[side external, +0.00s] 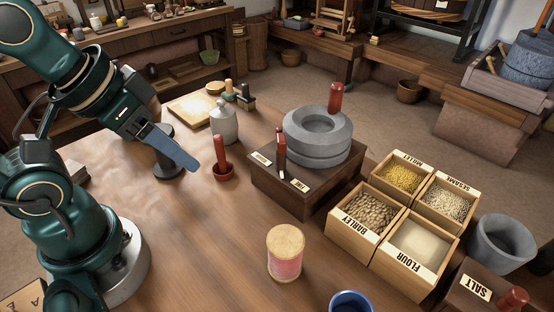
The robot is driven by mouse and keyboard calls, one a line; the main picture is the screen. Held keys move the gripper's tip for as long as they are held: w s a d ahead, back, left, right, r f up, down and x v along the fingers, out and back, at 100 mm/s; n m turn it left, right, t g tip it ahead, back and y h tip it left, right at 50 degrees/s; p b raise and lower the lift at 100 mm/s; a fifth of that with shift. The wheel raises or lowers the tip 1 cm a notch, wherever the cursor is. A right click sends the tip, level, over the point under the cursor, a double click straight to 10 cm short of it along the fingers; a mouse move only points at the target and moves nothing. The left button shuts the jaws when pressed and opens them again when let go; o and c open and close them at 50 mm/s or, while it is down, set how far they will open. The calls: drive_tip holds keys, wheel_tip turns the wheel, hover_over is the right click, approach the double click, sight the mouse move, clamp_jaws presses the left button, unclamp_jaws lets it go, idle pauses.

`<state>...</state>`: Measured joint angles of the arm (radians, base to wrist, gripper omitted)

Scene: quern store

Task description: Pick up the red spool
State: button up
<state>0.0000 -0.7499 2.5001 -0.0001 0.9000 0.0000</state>
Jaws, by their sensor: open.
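A spool (285,254) with a pale wooden top and pinkish-red sides stands upright on the wooden table (200,265), near the front middle. My gripper (190,164) is at the left, above the table, well up and left of the spool and apart from it. It is open, with nothing seen in it. One blue-grey finger shows clearly; the other is hard to make out. A dark round-based stand (172,167) is partly hidden behind the finger.
A red upright piece on a round base (223,171) stands right of my gripper. Behind it are a grey jar (223,127) and a stone quern (318,135) on a dark block. Labelled grain boxes (352,237) and a blue cup (351,303) lie right of the spool. Table left of it is clear.

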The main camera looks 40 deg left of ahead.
drive_tip(key=o, duration=0.5)
